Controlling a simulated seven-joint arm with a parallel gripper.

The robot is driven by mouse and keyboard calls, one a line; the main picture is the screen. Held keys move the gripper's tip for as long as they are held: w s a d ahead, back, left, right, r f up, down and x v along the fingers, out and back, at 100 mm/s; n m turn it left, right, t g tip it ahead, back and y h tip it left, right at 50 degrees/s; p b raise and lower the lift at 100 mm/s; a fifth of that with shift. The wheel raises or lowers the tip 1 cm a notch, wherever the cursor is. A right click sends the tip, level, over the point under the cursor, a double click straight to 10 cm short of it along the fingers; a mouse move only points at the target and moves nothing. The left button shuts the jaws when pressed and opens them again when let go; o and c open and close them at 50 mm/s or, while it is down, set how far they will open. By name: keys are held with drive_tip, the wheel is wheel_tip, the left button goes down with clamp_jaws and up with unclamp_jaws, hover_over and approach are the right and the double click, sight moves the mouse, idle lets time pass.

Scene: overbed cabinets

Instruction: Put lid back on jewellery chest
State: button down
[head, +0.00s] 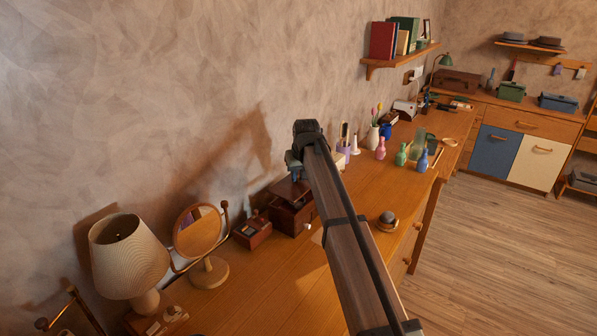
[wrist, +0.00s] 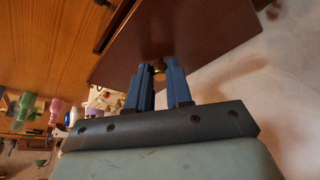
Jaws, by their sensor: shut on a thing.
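The lid is a flat, dark reddish-brown panel (wrist: 205,35) with a small brass-coloured knob (wrist: 158,74). My gripper (wrist: 160,80) has its two blue fingers closed on either side of the knob. In the head view my gripper (head: 294,170) is just above the dark wooden jewellery chest (head: 287,215), by the wall. The lid (head: 287,189) shows there as a dark slab at the chest's top, partly behind my gripper and arm. I cannot tell whether it touches the chest.
A small wooden box (head: 252,232), a round mirror (head: 199,235) and a lamp (head: 128,255) stand left of the chest. Coloured bottles (head: 401,154) and a vase stand to the right. A small hat-like item (head: 387,221) lies near the front edge. The desktop (head: 285,285) in front is mostly clear.

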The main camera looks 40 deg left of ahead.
sight(299, 183)
drive_tip(key=shift+f, duration=2.2)
drive_tip(key=shift+f, duration=0.15)
idle(0.5)
drive_tip(key=shift+c, duration=2.4)
unclamp_jaws()
drive_tip(key=shift+r, duration=3.55)
clamp_jaws()
